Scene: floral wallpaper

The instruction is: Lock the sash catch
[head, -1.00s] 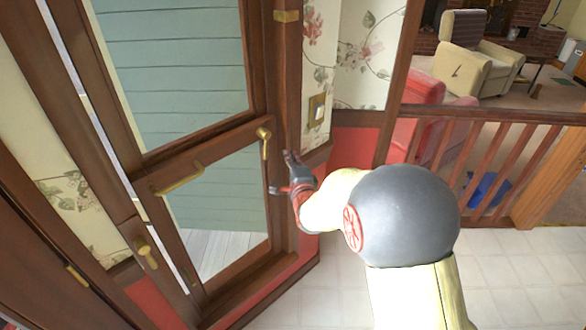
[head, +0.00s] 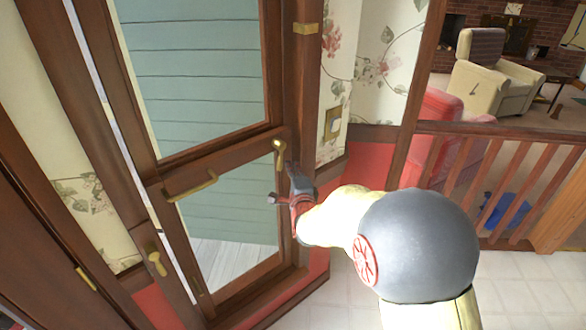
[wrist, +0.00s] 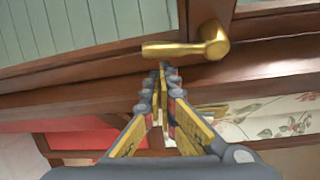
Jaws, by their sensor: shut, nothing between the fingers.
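The sash catch looks to be the small brass lever (head: 279,152) on the right end of the window's wooden middle rail. Its round base is at the top and its lever hangs down in the head view. In the wrist view the brass lever (wrist: 185,47) points left from its base, just beyond my fingertips. My gripper (head: 284,184) is just below the lever in the head view. In the wrist view my gripper (wrist: 163,70) has its fingertips together, empty, close to the lever. A small gap seems to separate them; contact is hard to judge.
A brass pull (head: 190,185) sits on the same rail. Another brass handle (head: 156,262) is on the left frame. A switch plate (head: 334,122) is on the floral wall. A wooden railing (head: 495,180) stands right, with open tiled floor (head: 520,290) below.

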